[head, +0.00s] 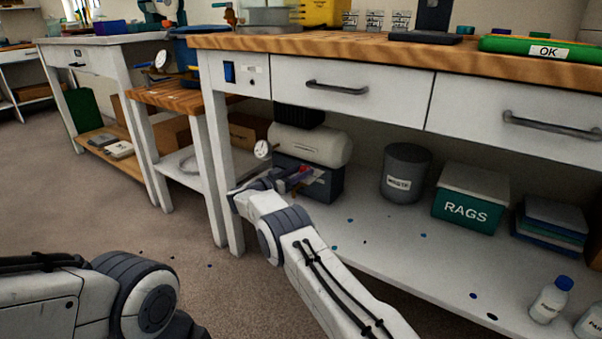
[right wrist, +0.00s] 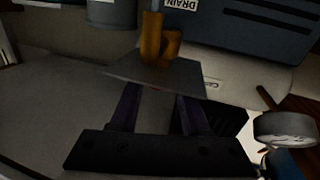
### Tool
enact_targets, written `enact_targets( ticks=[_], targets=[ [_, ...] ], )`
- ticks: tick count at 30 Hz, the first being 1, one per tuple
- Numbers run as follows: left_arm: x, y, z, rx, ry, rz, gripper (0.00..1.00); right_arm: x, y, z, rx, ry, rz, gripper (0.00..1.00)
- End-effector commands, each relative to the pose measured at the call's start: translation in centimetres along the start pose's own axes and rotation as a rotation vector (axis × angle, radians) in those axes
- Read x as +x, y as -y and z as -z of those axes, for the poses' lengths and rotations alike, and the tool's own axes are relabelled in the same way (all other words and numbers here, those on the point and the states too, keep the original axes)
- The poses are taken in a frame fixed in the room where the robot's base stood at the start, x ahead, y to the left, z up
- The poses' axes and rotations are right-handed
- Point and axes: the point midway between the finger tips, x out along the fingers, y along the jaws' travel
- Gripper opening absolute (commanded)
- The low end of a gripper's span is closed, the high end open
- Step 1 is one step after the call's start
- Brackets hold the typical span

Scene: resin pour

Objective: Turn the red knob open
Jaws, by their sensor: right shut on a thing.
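The red knob (head: 304,169) shows as a small red patch low under the workbench, at the front of a compressor with a cream tank (head: 312,145) and a dark base (head: 322,186). My right gripper (head: 291,178) reaches in there and is shut on the knob, its fingers covering most of it. In the right wrist view my right gripper (right wrist: 158,92) has its fingers on either side below a grey plate (right wrist: 150,71), with brass fittings (right wrist: 152,38) beyond. That view is dark, and the knob's turn angle cannot be told. My left gripper is out of view.
A white gauge (head: 262,149) sits left of the tank; a gauge also shows in the right wrist view (right wrist: 286,128). The lower shelf holds a grey bin (head: 404,172) and a rags box (head: 468,208) further right. A bench leg (head: 222,170) stands close left of my gripper.

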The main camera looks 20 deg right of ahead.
Motion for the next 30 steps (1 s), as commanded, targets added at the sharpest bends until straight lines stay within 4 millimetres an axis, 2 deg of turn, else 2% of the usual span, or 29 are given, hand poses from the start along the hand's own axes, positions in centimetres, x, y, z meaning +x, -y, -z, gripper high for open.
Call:
enact_targets(
  ticks=[3, 4, 6, 17, 20, 30],
  targets=[
    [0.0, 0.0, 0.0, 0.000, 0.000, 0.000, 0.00, 0.1, 0.1, 0.3, 0.002, -0.004, 0.003, 0.00],
    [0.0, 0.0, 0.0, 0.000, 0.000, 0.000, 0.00, 0.1, 0.1, 0.3, 0.002, -0.004, 0.004, 0.54],
    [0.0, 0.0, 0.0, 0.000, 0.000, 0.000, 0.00, 0.1, 0.1, 0.3, 0.002, -0.004, 0.003, 0.76],
    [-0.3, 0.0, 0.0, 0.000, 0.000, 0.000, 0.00, -0.3, 0.1, 0.3, 0.001, -0.001, 0.003, 0.76],
    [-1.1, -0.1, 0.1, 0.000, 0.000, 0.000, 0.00, -1.5, 0.2, 0.5, -0.001, -0.001, 0.006, 0.76],
    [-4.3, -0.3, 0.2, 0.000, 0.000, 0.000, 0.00, -8.0, 0.1, 0.6, 0.000, -0.002, 0.006, 0.76]
  ],
)
